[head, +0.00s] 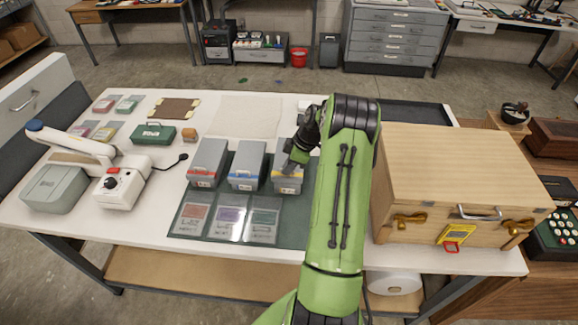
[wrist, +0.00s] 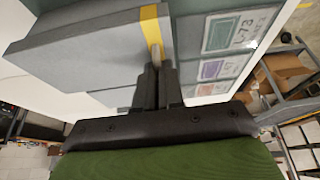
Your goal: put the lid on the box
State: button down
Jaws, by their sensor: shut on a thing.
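Three grey boxes stand in a row on a dark green mat in the head view: one with a red label (head: 207,160), one with a blue label (head: 247,163) and one with a yellow label (head: 287,183). My gripper (head: 292,163) is at the yellow-labelled box, its tips partly hidden by my arm. In the wrist view my gripper (wrist: 157,72) is shut on a small tab at the edge of a grey lid (wrist: 90,45) with a yellow band. I cannot tell whether the lid rests on the box or is just above it.
Flat cards (head: 228,221) lie in front of the boxes on the mat (head: 182,232). A wooden chest (head: 450,170) stands close on the right. A white device with an arm (head: 122,186) and a grey-green case (head: 55,187) are at the left. The pale sheet (head: 245,115) behind the boxes is bare.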

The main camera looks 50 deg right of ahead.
jog(key=shift+f+b, duration=1.05)
jog(key=shift+b, duration=0.05)
dwell(0.3)
jog(key=c, duration=1.2)
grip_release()
jog(key=p+v, duration=0.1)
jog(key=v, duration=1.4)
jog(key=shift+s+d+r, duration=0.1)
jog(key=shift+s+r, duration=0.15)
jog(key=shift+r, duration=0.1)
